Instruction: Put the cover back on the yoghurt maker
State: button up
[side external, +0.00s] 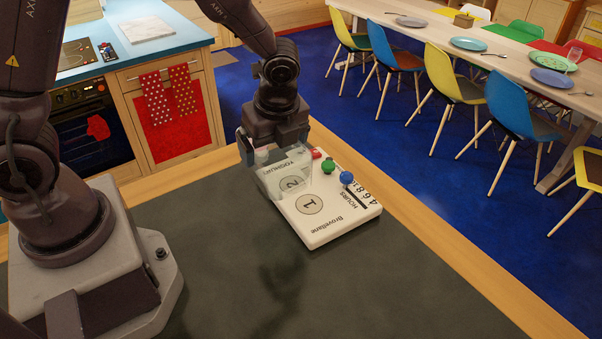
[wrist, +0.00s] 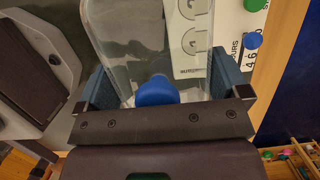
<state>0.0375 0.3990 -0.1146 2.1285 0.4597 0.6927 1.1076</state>
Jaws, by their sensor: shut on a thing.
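My gripper (side external: 275,151) points down and is shut on the clear cover (side external: 272,183), with its fingers on two opposite sides of the cover. In the wrist view the cover (wrist: 128,45) extends forward from between the fingers, and a blue knob (wrist: 157,92) shows at its near part. The white yoghurt maker (side external: 330,224) lies on the dark counter, with numbered circles and coloured knobs on top. The cover overlaps its far left part and sticks out past its left edge. Whether they touch is unclear.
The dark worktop (side external: 210,270) is clear in front and has a wooden edge (side external: 440,250). Red (side external: 316,154), green (side external: 328,166) and blue (side external: 347,178) knobs stand up along the yoghurt maker's far side. A dining table and chairs are beyond.

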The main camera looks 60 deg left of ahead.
jog(key=w+f, duration=0.5)
jog(key=shift+w+f, duration=0.15)
jog(key=shift+f, duration=0.2)
jog(key=shift+w+f, duration=0.15)
jog(key=shift+f, duration=0.8)
jog(key=shift+w+f, duration=0.15)
jog(key=shift+f, duration=0.75)
jog(key=o, duration=0.6)
jog(key=shift+f, duration=0.15)
